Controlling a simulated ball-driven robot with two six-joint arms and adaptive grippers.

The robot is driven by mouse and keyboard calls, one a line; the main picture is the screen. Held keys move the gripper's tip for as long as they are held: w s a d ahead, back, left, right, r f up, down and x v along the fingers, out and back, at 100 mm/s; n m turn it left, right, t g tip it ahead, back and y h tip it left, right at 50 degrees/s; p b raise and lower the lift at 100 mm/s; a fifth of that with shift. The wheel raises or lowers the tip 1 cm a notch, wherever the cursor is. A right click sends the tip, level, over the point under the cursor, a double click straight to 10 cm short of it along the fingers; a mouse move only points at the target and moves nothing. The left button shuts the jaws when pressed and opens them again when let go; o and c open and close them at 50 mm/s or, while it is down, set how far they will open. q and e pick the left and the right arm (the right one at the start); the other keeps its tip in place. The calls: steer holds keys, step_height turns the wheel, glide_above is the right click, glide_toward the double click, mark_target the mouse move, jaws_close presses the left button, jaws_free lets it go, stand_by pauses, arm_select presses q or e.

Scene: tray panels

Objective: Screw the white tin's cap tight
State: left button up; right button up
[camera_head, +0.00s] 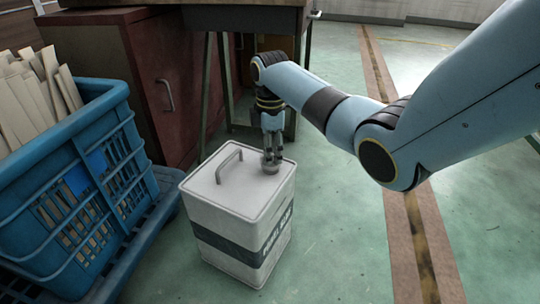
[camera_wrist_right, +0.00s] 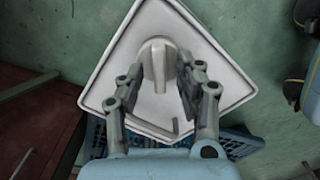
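The white tin (camera_head: 220,225) stands upright on the green floor, with a dark band and lettering around its side. Its lid has a wire handle (camera_head: 228,165) and, near the far right corner, a grey cap (camera_head: 270,168). The cap shows in the right wrist view (camera_wrist_right: 157,55) as a round disc with a raised bar, seated on the lid. My right gripper (camera_head: 271,154) points down over the cap. In the wrist view its fingers (camera_wrist_right: 162,80) stand apart on either side of the bar, with gaps visible; whether they touch the cap's rim is unclear. My left gripper is not in view.
A blue crate (camera_head: 125,165) full of pale slats (camera_head: 35,95) stands close to the tin's left. A dark red cabinet (camera_head: 155,75) and a table with metal legs (camera_head: 207,95) stand behind. The floor right of the tin is clear, with a brown-and-yellow floor stripe (camera_head: 415,235).

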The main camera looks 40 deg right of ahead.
steer(key=shift+f, duration=0.1)
jaws_close()
stand_by(0.3)
